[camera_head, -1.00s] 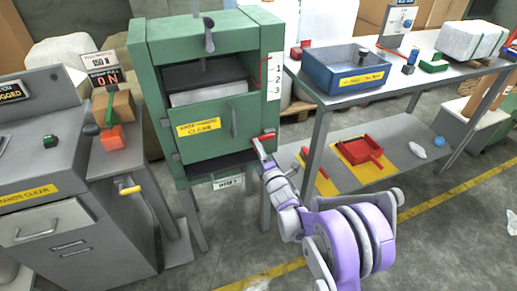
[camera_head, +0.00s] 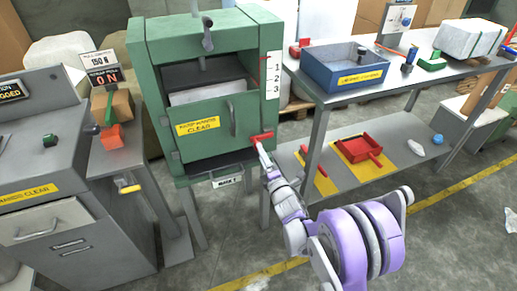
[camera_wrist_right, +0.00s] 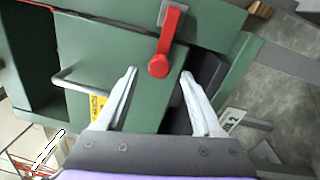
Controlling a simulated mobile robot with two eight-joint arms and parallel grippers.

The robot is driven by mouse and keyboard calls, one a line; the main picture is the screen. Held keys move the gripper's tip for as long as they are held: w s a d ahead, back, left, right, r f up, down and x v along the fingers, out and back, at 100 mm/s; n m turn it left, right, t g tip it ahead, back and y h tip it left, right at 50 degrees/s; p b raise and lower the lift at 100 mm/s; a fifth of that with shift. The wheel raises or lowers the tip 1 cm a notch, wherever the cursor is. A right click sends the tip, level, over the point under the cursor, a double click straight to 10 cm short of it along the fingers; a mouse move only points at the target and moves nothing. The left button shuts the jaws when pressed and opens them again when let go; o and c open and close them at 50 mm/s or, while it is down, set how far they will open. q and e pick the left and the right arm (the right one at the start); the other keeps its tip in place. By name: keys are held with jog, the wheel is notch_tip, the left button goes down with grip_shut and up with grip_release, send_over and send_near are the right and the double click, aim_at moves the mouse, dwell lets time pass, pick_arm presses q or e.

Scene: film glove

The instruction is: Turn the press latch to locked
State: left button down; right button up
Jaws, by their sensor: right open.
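The press (camera_head: 205,95) is a green box frame with a front door. Its red latch (camera_head: 262,136) is on the right edge of the front and lies roughly level in the head view. In the right wrist view, the red latch (camera_wrist_right: 168,40) has a round end and a grey plate behind it. My right gripper (camera_head: 262,149) is just below and in front of the latch. In the wrist view its open fingers (camera_wrist_right: 158,73) are on either side of the latch's round end, with gaps visible. My left gripper is not in view.
The press door has a handle (camera_wrist_right: 75,82). A grey machine (camera_head: 60,190) stands at the left. A metal bench (camera_head: 430,75) at the right holds a blue bin (camera_head: 345,75); a red tray (camera_head: 358,150) sits on its lower shelf. Floor in front is clear.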

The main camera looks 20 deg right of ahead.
jog(key=s, duration=0.6)
jog(key=shift+s+d+f, duration=0.15)
jog(key=shift+d, duration=0.1)
